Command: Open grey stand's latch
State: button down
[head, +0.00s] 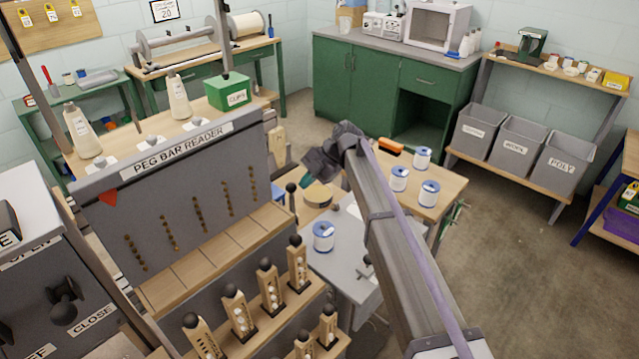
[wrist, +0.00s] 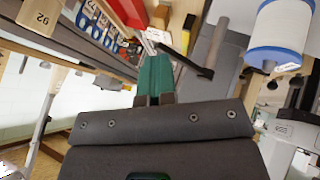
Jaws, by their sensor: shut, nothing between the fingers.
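The grey stand (head: 345,240) is right of the peg bar reader, below and beyond my gripper. A grey surface (wrist: 232,48), which looks like the stand's top, shows in the wrist view. A dark lever with a grey post (wrist: 216,38) lies across it, right of my fingers; it may be the latch, but I cannot tell its state. A small T-shaped handle (head: 365,268) shows on the stand's front part. My gripper (head: 307,181) is above the bench area; its green fingers (wrist: 154,62) are together, empty and apart from the lever.
A blue-and-white spool (head: 323,237) stands on the grey stand. Several similar spools (head: 400,178) stand on the wooden table at right. The peg bar reader (head: 180,205) and wooden peg bars (head: 240,312) are close on the left. Open floor (head: 510,260) lies right.

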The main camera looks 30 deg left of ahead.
jog(key=shift+s+a+r, duration=0.1)
jog(key=shift+s+a, duration=0.05)
jog(key=shift+a, duration=0.5)
jog(key=w+d+r+p, duration=0.3)
jog(key=w+r+p, duration=0.3)
jog(key=w, duration=0.3)
jog(key=shift+w+d+r+p, duration=0.25)
jog(key=shift+w+r+p, duration=0.15)
jog(key=shift+p, duration=0.1)
